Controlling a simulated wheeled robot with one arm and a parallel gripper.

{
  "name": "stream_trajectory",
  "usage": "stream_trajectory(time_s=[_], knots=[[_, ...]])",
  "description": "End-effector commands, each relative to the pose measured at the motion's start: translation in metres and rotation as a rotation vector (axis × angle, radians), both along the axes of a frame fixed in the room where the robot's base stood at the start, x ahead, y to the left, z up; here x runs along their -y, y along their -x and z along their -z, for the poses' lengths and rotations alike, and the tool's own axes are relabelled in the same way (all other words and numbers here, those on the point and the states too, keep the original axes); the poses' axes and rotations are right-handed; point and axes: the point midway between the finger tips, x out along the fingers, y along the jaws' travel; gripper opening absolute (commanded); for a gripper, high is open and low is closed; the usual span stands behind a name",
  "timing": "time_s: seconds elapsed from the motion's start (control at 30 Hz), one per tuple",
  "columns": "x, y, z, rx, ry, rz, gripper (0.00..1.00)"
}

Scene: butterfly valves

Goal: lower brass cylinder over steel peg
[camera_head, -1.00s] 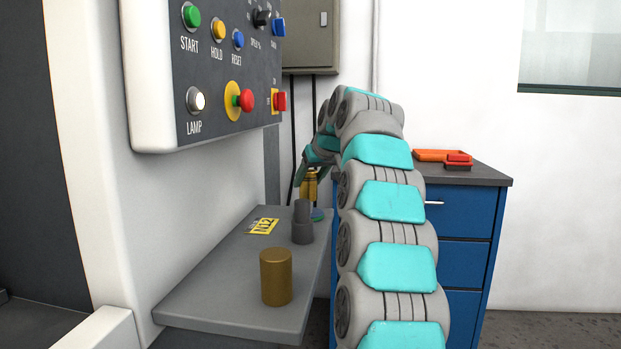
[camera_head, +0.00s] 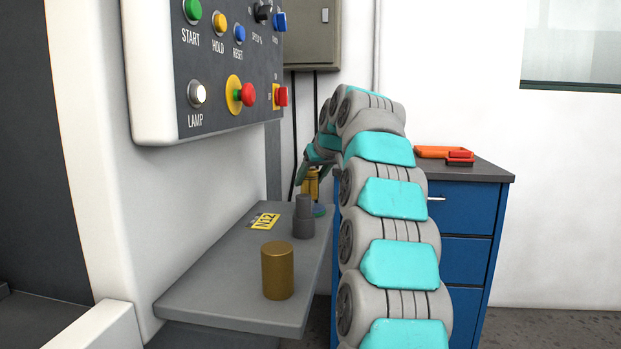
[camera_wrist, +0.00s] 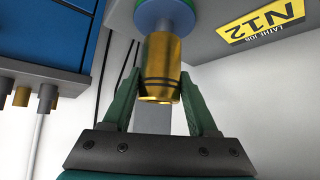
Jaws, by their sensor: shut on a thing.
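My gripper (camera_wrist: 162,88) has dark green fingers shut on a brass cylinder with dark bands (camera_wrist: 162,65). A blue-green disc with a grey centre (camera_wrist: 165,14) is at the cylinder's far end. A stepped grey steel peg (camera_head: 303,218) stands upright on the grey shelf, left of the disc. A wider plain brass cylinder (camera_head: 277,271) stands upright nearer the shelf's front. I cannot tell the exact gap between held piece and peg.
The grey shelf (camera_head: 215,290) carries a yellow N12 label (camera_head: 265,222). A control panel (camera_head: 225,75) overhangs it on the left. A blue drawer cabinet (camera_head: 466,215) with orange-red trays (camera_head: 440,153) stands right of my arm. The shelf's front left part is clear.

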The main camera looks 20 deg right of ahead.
Motion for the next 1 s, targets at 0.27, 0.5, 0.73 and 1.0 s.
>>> stream_trajectory(time_s=[0.27, 0.5, 0.73, 1.0], knots=[[0.000, 0.000, 0.004, 0.003, 0.000, 0.000, 0.00], [0.000, 0.000, 0.008, 0.003, 0.000, 0.000, 0.00], [0.000, 0.000, 0.012, 0.002, 0.000, 0.000, 0.00], [0.000, 0.000, 0.016, 0.002, 0.000, 0.000, 0.00]])
